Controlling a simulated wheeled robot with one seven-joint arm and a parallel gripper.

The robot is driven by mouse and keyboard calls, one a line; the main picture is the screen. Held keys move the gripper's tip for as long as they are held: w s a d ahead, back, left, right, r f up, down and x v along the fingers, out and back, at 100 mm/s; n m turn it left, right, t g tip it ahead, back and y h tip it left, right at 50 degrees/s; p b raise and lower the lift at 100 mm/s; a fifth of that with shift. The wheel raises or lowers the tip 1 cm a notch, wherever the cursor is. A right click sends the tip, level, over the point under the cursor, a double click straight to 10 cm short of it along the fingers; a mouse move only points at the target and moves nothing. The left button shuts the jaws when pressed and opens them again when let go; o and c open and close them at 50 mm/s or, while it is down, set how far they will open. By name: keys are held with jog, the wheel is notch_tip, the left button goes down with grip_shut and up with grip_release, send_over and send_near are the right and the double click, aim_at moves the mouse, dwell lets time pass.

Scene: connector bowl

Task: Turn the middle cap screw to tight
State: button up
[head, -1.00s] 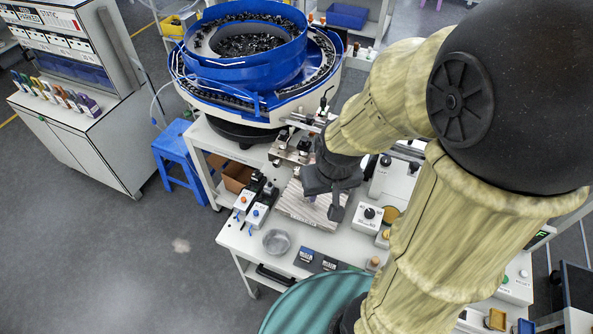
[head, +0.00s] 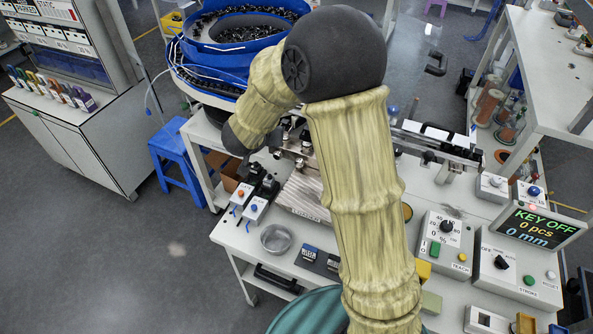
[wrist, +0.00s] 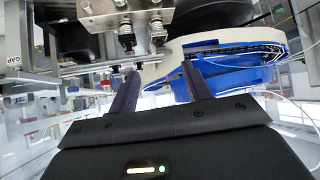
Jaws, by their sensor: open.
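In the wrist view my gripper (wrist: 160,70) is open and empty, its two dark fingers apart and pointing up toward a steel block (wrist: 110,14). Two dark fittings with metal ends hang from this block, a left one (wrist: 127,38) and a right one (wrist: 157,34), just beyond the fingertips. I cannot tell whether either is the middle cap screw. In the head view a metal fixture (head: 291,146) with small dark knobs stands below the blue bowl feeder (head: 225,60). My arm covers part of it and hides my fingers there.
A glass dish (head: 275,239) and two small switch boxes (head: 255,208) sit at the bench's left. A blue stool (head: 178,165) is left of the bench.

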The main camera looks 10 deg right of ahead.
aim_at(298, 162)
notch_tip(298, 162, down, 7)
jog(key=s+m+g+h+b, duration=0.1)
jog(key=s+g+h+b, duration=0.1)
jog(key=g+h, duration=0.1)
jog(key=shift+s+a+m, duration=0.3)
jog(key=shift+s+a, duration=0.05)
jog(key=shift+s, duration=0.05)
jog(key=shift+f, duration=0.15)
jog(key=x, duration=1.7)
jog(key=shift+d+b, duration=0.3)
jog(key=c, duration=1)
